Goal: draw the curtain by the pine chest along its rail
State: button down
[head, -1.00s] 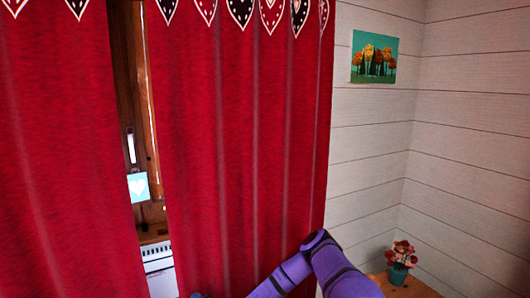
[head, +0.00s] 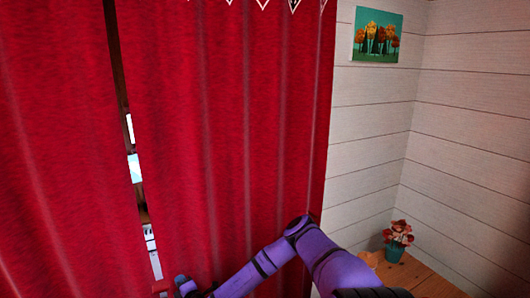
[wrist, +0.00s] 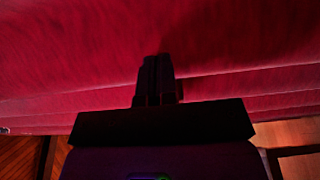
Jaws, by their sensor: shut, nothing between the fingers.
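The right red curtain panel (head: 235,130) hangs by the white wall, next to a pine top at lower right that looks like the chest (head: 435,280). The left red panel (head: 60,150) hangs beside it, with a narrow gap (head: 135,170) between them. My gripper (head: 182,288) is low in front of the right panel near its inner edge, partly cut off by the frame. In the wrist view my gripper (wrist: 156,65) is shut and empty, its fingertips against or very close to red cloth (wrist: 80,60). Whether they touch it I cannot tell. The rail is out of view.
A potted flower (head: 397,240) stands on the pine top near the wall corner. A picture (head: 377,35) hangs on the white wall (head: 370,130). Wooden floor (wrist: 295,135) shows at the wrist view's lower right.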

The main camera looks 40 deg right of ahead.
jog(key=shift+w+a, duration=0.2)
jog(key=shift+a, duration=0.5)
jog(key=shift+d, duration=0.1)
jog(key=d, duration=0.2)
jog(key=shift+s+d, duration=0.3)
jog(key=shift+s, duration=0.05)
jog(key=s+a, duration=0.2)
jog(key=s, duration=0.9)
jog(key=shift+s+a, duration=0.35)
jog(key=shift+a, duration=0.05)
dwell(0.3)
dwell(0.4)
